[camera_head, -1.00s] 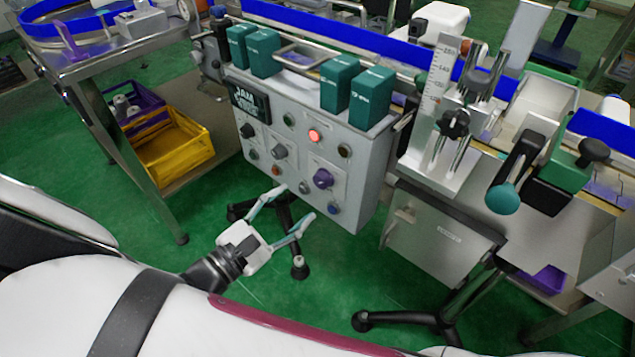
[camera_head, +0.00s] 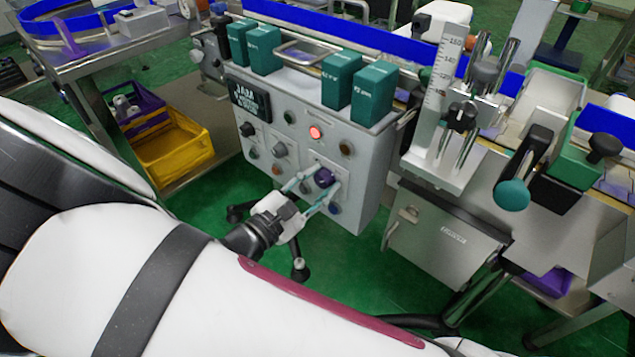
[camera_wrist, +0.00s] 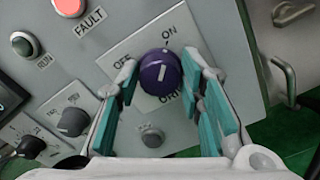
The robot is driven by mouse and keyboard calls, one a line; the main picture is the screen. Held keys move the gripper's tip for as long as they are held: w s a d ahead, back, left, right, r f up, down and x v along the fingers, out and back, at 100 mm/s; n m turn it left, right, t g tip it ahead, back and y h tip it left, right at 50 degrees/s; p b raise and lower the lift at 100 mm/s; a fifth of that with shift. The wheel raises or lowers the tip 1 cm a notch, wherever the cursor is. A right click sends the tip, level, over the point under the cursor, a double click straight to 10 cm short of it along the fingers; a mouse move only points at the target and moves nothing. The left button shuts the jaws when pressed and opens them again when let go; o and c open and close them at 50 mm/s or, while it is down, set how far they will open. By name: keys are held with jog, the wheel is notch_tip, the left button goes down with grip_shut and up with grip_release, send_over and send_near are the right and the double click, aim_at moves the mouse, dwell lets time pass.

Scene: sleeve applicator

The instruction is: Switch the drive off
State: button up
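The purple rotary knob (camera_head: 324,177) is on the lower right of the grey control panel. In the wrist view the knob (camera_wrist: 160,70) sits on a light plate (camera_wrist: 150,35) marked OFF at upper left and ON at upper right; lettering below it is partly hidden. A pale mark shows on the knob, but I cannot tell for sure which label it points to. My gripper (camera_head: 312,186) is open in front of the panel. In the wrist view my gripper (camera_wrist: 159,68) has its teal-padded fingers on either side of the knob, with small gaps apparent.
A red FAULT lamp (camera_head: 315,133) is lit above the knob. A green RUN button (camera_wrist: 24,45), a grey selector (camera_wrist: 73,122) and a grey button (camera_wrist: 152,137) are close by. Teal boxes (camera_head: 372,94) stand on the panel's top. A steel cabinet (camera_head: 440,235) is to the right.

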jog(key=c, duration=0.5)
jog(key=shift+o, duration=0.2)
jog(key=shift+r+n+p, duration=0.1)
jog(key=shift+n+p, duration=0.2)
jog(key=shift+p, duration=0.2)
jog(key=n+p, duration=0.2)
jog(key=p, duration=0.1)
jog(key=shift+r+n, duration=0.1)
jog(key=shift+n, duration=0.3)
jog(key=n+p, duration=0.4)
jog(key=shift+a+n, duration=0.1)
jog(key=shift+n, duration=0.2)
jog(key=n+p, duration=0.2)
jog(key=n, duration=0.4)
jog(key=n+p, duration=0.1)
jog(key=n, duration=0.2)
jog(key=shift+a+f+n, duration=0.1)
jog(key=shift+f+n, duration=0.15)
jog(key=shift+n, duration=0.15)
jog(key=shift+w, duration=0.1)
jog(key=o, duration=1.1)
